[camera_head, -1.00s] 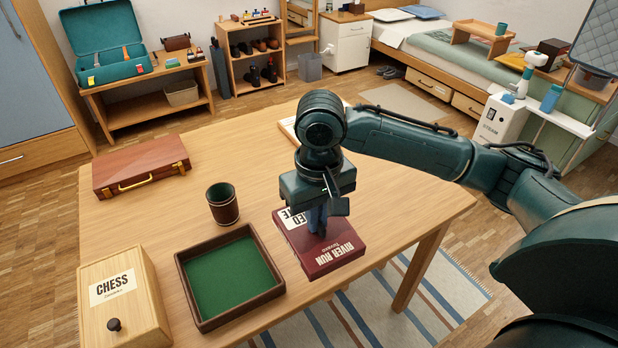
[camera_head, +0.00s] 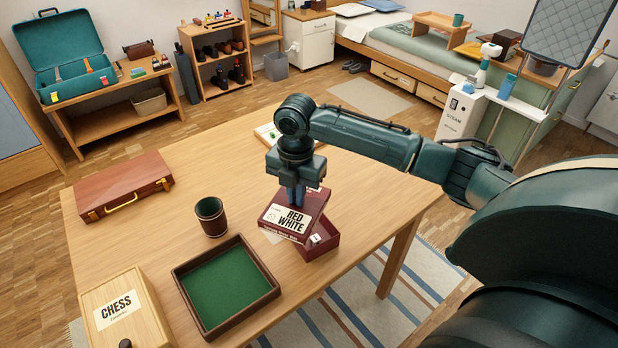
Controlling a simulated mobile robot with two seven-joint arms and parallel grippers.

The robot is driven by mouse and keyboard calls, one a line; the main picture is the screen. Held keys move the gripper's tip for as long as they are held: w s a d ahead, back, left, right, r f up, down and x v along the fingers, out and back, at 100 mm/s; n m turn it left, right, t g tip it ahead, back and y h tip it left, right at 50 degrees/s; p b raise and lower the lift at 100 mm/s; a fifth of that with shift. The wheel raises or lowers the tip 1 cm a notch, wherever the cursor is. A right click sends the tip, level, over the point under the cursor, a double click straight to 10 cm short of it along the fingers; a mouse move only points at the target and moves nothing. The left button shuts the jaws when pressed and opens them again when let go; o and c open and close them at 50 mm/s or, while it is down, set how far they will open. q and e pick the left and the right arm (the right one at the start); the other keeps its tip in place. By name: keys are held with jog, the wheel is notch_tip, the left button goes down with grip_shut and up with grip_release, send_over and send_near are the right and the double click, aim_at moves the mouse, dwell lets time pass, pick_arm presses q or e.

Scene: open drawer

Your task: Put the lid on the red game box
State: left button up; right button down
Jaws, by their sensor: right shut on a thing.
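My right gripper (camera_head: 292,196) is shut on a dark red lid (camera_head: 283,218) labelled "RED WHITE", gripping it near its back part. The lid is over a dark red box (camera_head: 322,243), covering its left and back parts. The box's right front part shows below the lid, with a small white item or label there. The lid is set off to the left of the box, so their edges do not line up. I cannot tell whether the lid touches the box. My left gripper is not in view.
A tray with a green lining (camera_head: 177,270), a dark cup (camera_head: 211,217), a wooden chess box (camera_head: 138,302) and a brown case (camera_head: 97,197) are on the table (camera_head: 180,225). A flat white and green item (camera_head: 266,134) lies behind my arm. The table between the case and my arm is clear.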

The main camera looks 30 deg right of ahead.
aim_at(309, 191)
jog(key=d+n, duration=0.1)
jog(key=n, duration=0.1)
jog(key=n+p, duration=0.1)
jog(key=n, duration=0.1)
jog(key=w+d+n, duration=0.1)
jog(key=n, duration=0.1)
jog(key=shift+w+d+f+n, duration=0.1)
jog(key=shift+d+f+n, duration=0.2)
jog(key=shift+d, duration=0.05)
jog(key=n, duration=0.2)
jog(key=d+p, duration=0.1)
jog(key=shift+w+f+n, duration=0.2)
jog(key=shift+f+n, duration=0.05)
jog(key=shift+n, duration=0.15)
jog(key=shift+w+d+f+n, duration=0.1)
jog(key=shift+d+f+n, duration=0.2)
jog(key=shift+n, duration=0.5)
jog(key=shift+f, duration=1.2)
notch_tip(309, 191, down, 2)
jog(key=shift+f+b, duration=0.1)
jog(key=shift+b, duration=0.7)
jog(key=shift+f, duration=0.5)
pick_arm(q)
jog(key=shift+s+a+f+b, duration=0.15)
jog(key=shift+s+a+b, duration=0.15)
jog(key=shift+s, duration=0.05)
pick_arm(e)
jog(key=shift+f, duration=0.25)
